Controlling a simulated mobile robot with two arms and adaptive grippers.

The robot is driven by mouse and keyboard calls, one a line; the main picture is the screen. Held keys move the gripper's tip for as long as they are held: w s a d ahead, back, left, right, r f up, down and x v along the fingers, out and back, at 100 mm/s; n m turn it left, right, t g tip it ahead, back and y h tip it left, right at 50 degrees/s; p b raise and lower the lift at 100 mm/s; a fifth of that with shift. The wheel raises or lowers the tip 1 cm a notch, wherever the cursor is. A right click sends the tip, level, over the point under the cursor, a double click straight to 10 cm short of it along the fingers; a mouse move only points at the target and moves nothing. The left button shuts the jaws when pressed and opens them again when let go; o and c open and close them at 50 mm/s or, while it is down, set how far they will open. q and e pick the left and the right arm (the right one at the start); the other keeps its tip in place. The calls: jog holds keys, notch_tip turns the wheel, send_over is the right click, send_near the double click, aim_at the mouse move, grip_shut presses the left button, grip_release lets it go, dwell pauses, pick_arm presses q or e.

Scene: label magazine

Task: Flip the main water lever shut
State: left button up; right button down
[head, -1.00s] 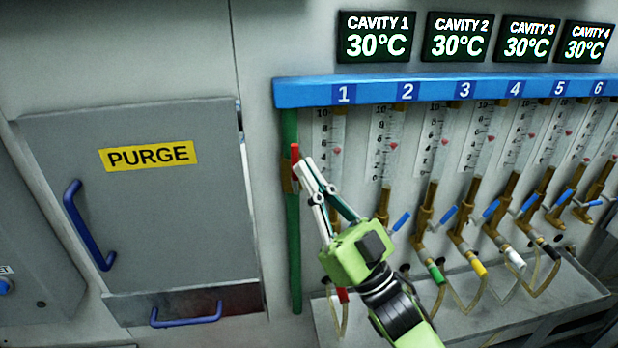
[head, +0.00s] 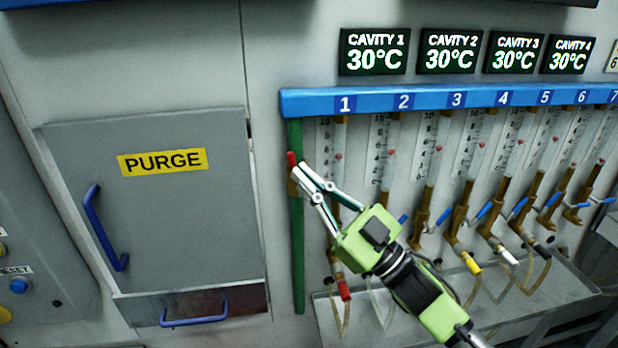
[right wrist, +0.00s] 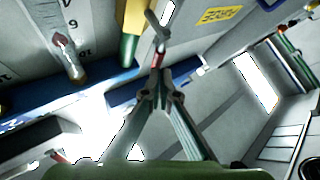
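The main water lever is a small red handle (head: 291,158) on a brass valve (head: 294,186) of the green vertical pipe (head: 298,245), left of the column marked 1. My right gripper (head: 297,169) comes in from the lower right. Its fingers converge and the tips are together at the red handle, partly covering the valve. In the right wrist view the red handle (right wrist: 159,54) shows just beyond the fingertips (right wrist: 160,75). The tips look to touch it; I cannot tell whether any of it is between them. My left gripper is not in view.
A grey PURGE door (head: 180,225) with a blue handle stands left of the pipe. A blue rail (head: 430,98) runs above several flow tubes with blue levers (head: 482,211) and hoses. A metal tray (head: 380,310) juts out below.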

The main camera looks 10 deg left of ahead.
jog(key=a+n+g+p, duration=0.1)
jog(key=a+n+g+h+p, duration=0.1)
jog(key=s+n+h+p, duration=0.1)
jog(key=p, duration=0.1)
jog(key=shift+s+a+f+n+g, duration=0.1)
jog(key=shift+a+f+n+g, duration=0.3)
dwell(0.4)
jog(key=shift+a+f, duration=0.15)
jog(key=shift+a, duration=0.05)
dwell(1.3)
